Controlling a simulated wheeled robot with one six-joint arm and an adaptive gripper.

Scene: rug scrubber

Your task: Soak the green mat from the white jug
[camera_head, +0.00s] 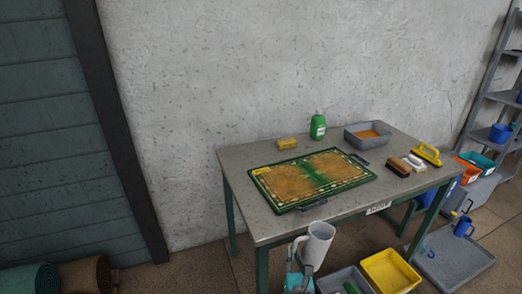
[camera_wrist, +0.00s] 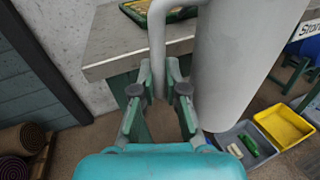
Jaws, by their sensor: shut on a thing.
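The green mat (camera_head: 318,172) lies flat on the grey table. It has a patterned border, a green band across its middle and large brown patches on both sides. A corner of it shows at the top of the wrist view (camera_wrist: 142,7). The white jug (camera_head: 319,243) is in front of the table's front edge, roughly upright, off the mat. In the wrist view the jug's body (camera_wrist: 238,65) fills the right side. My gripper (camera_wrist: 160,78) is shut on the jug's handle (camera_wrist: 158,45). The jug's contents cannot be seen.
On the table (camera_head: 240,165) stand a yellow sponge (camera_head: 287,143), a green bottle (camera_head: 318,126), a grey tub (camera_head: 367,135) with brown contents, and brushes (camera_head: 400,167). Yellow (camera_head: 390,270) and grey trays are on the floor below. Rolled rugs (camera_head: 85,275) lie at left.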

